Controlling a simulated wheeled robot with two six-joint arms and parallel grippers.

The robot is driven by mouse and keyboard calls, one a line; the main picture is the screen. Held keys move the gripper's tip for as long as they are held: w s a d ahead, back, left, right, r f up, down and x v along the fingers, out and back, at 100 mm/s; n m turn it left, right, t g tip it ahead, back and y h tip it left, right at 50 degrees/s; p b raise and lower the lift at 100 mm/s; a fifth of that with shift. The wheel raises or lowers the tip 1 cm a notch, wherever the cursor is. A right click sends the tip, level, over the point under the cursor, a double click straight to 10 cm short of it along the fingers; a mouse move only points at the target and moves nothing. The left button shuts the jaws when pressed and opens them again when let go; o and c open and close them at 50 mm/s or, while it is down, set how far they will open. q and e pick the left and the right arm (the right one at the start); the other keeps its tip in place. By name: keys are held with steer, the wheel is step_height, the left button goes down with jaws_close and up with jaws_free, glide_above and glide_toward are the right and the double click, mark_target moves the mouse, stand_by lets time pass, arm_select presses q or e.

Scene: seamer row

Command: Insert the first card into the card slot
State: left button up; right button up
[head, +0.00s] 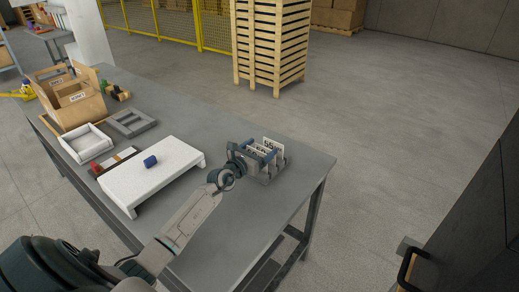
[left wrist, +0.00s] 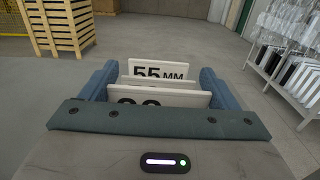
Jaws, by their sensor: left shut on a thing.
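My left gripper (head: 262,153) is at the grey card rack (head: 272,178) near the right end of the table. In the left wrist view its blue fingers (left wrist: 155,88) stand either side of several white cards. It is shut on the nearest white card (left wrist: 175,98), whose large black digits are partly hidden by the gripper body. Behind it stands a white card marked 55 MM (left wrist: 158,69), with a plain white edge between the two. A white card also shows upright at the rack's back in the head view (head: 273,143). The gripper hides whether the held card is seated in a slot. My right gripper is out of view.
A white raised platform (head: 150,178) with a small blue object (head: 150,161) stands left of the rack. Beyond are a white tray (head: 86,143), a grey frame (head: 131,122) and a cardboard box (head: 72,98).

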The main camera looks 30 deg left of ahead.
arm_select(q)
steer(key=shift+f+b, duration=0.85)
steer(key=shift+f, duration=0.2)
steer(key=o, duration=0.9)
steer(key=shift+c, duration=0.2)
steer(key=shift+s, duration=0.1)
steer(key=s+p, duration=0.1)
steer(key=s, duration=0.2)
steer(key=s+p, duration=0.1)
steer(key=s, duration=0.2)
steer(key=s+p, duration=0.1)
steer(key=s, duration=0.2)
steer(key=shift+s+a+r, duration=0.1)
steer(key=shift+s+a, duration=0.25)
steer(key=shift+s+p, duration=0.3)
steer(key=shift+s, duration=0.15)
